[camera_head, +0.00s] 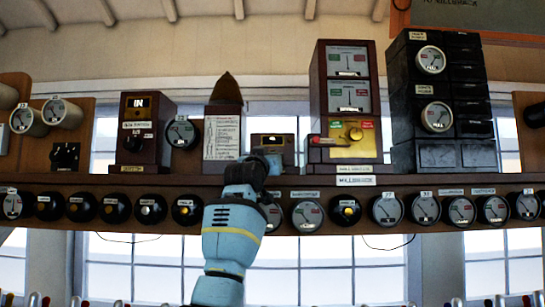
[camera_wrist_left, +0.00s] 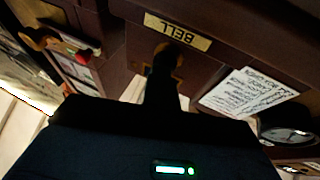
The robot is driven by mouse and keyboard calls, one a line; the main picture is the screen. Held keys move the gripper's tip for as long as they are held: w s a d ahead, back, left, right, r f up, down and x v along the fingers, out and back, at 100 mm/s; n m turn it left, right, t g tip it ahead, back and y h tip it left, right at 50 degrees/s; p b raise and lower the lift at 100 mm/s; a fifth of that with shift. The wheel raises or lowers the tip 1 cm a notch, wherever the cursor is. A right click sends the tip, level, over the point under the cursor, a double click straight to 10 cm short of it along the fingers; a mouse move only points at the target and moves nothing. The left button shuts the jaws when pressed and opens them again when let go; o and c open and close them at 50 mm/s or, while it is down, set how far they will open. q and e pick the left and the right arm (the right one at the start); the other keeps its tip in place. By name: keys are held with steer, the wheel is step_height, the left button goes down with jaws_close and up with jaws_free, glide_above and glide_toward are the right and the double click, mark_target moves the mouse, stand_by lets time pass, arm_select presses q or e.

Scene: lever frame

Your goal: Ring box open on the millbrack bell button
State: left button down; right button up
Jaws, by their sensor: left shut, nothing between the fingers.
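A small wooden box (camera_head: 273,140) stands on the shelf between a peaked case and the tall block instrument. In the left wrist view, turned upside down, a wooden front carries a brass plate reading BELL (camera_wrist_left: 178,32). My left gripper (camera_head: 268,160) is shut and empty, in front of the small box and covering its lower part. In the wrist view its dark fingers (camera_wrist_left: 167,58) reach towards the wood beside the BELL plate. The bell button is not clearly seen and may be behind the fingers. I cannot tell whether they touch. My right gripper is not in view.
The tall block instrument (camera_head: 345,95) stands close on the right, with a red-knobbed handle (camera_head: 318,141). The peaked case (camera_head: 223,125) with a white notice stands close on the left. A row of round dials and knobs runs along the shelf front (camera_head: 100,185). Lever tops line the bottom edge.

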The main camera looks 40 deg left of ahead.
arm_select(q)
steer(key=shift+s, duration=0.1)
steer(key=shift+s+d, duration=0.5)
steer(key=shift+s, duration=0.05)
steer(key=shift+w, duration=0.1)
stand_by(1.2)
steer(key=shift+a, duration=0.1)
steer(key=shift+w+a, duration=0.4)
steer(key=shift+w, duration=0.1)
steer(key=shift+d, duration=0.1)
steer(key=shift+s+d, duration=0.4)
steer(key=shift+s, duration=0.15)
